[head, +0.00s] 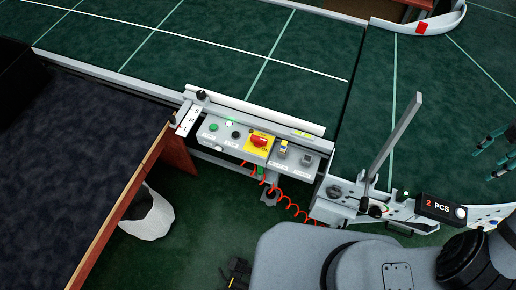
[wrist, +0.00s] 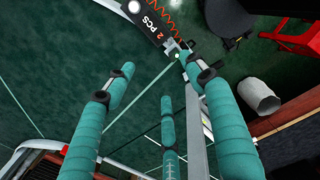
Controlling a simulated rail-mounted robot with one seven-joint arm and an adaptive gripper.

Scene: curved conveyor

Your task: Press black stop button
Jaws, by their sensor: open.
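The black stop button (head: 236,134) is a small round knob on the grey control panel (head: 222,141), between a green button (head: 212,127) and a red knob on a yellow plate (head: 259,141). I cannot make out the black button in the wrist view. My gripper (head: 486,158) shows only by its teal fingertips at the right edge of the head view, far right of the panel. In the wrist view my gripper (wrist: 157,88) has its teal fingers spread apart with nothing between them.
The green conveyor (head: 250,45) lies behind the panel. A grey upright bar (head: 393,143) and a "2 PCS" display (head: 440,207) stand between panel and gripper. Red coiled cable (head: 290,208) hangs below the panel. A white bin (head: 148,215) and dark-topped table (head: 75,150) are left.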

